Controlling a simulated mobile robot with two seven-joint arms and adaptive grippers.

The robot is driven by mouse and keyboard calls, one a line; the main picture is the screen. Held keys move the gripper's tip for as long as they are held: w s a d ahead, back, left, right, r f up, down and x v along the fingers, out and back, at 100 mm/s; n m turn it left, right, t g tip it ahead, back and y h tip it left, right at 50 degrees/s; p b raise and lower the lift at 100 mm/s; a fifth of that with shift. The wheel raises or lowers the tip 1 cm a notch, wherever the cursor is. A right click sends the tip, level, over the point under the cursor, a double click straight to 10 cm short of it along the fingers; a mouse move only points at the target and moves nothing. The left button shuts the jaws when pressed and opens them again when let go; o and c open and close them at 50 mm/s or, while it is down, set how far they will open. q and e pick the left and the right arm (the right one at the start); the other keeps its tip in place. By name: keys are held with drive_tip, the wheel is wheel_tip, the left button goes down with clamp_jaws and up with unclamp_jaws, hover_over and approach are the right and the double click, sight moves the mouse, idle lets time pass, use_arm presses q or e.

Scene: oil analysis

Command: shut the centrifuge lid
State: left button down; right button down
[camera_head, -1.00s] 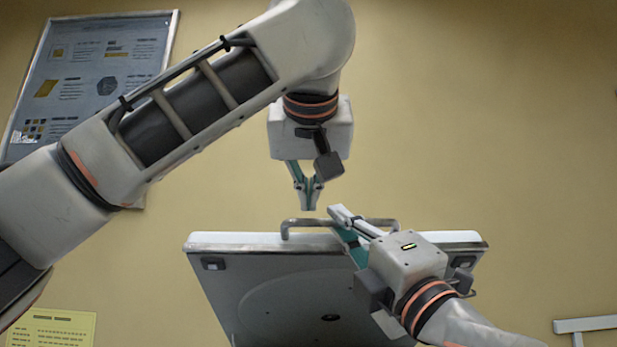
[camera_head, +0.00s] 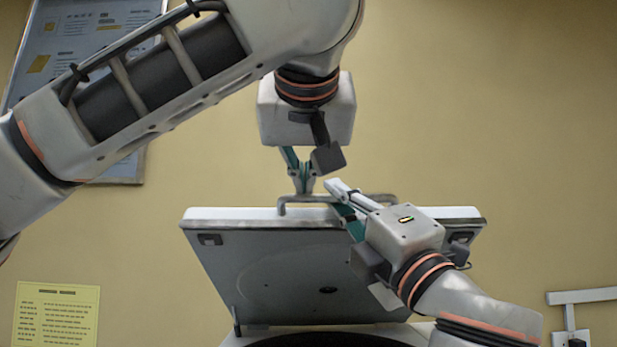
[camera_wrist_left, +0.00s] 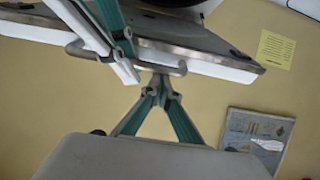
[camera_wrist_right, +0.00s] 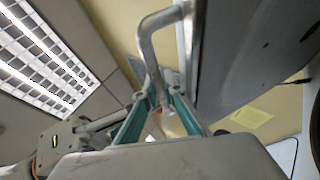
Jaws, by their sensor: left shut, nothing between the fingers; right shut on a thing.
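The centrifuge lid (camera_head: 265,272) stands raised and tilted, its grey inner face toward me, with a metal bar handle (camera_head: 283,202) along its top edge. My right gripper (camera_head: 338,194) is at the right part of the handle and shut on it; the right wrist view shows the handle (camera_wrist_right: 150,45) running down between its fingers. My left gripper (camera_head: 304,188) is shut and empty, pointing down at the handle just behind the lid's top edge. In the left wrist view its closed tips (camera_wrist_left: 160,82) are close to the handle; I cannot tell whether they touch.
The centrifuge's dark round opening (camera_head: 320,340) shows below the lid at the bottom edge. A yellow notice (camera_head: 57,314) and a framed poster (camera_head: 75,90) are on the wall. A grey bracket (camera_head: 582,296) is at the right.

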use_arm(q)
drive_tip(key=shift+s+d+f, duration=0.15)
drive_tip(key=shift+s+f, duration=0.15)
drive_tip(key=shift+f, duration=0.3)
drive_tip(key=shift+s+d+f, duration=0.1)
drive_tip(key=shift+s+f, duration=0.15)
drive_tip(key=shift+f, duration=0.3)
use_arm(e)
drive_tip(key=shift+w+d+r, duration=0.15)
drive_tip(key=shift+w+r, duration=0.05)
drive_tip(key=shift+r, duration=0.2)
drive_tip(key=c, duration=2.4)
unclamp_jaws()
use_arm(q)
drive_tip(key=shift+s+a, duration=0.1)
use_arm(e)
drive_tip(key=shift+s, duration=0.2)
use_arm(q)
drive_tip(key=shift+r, duration=0.1)
use_arm(e)
drive_tip(key=shift+w, duration=0.1)
drive_tip(key=shift+f, duration=0.1)
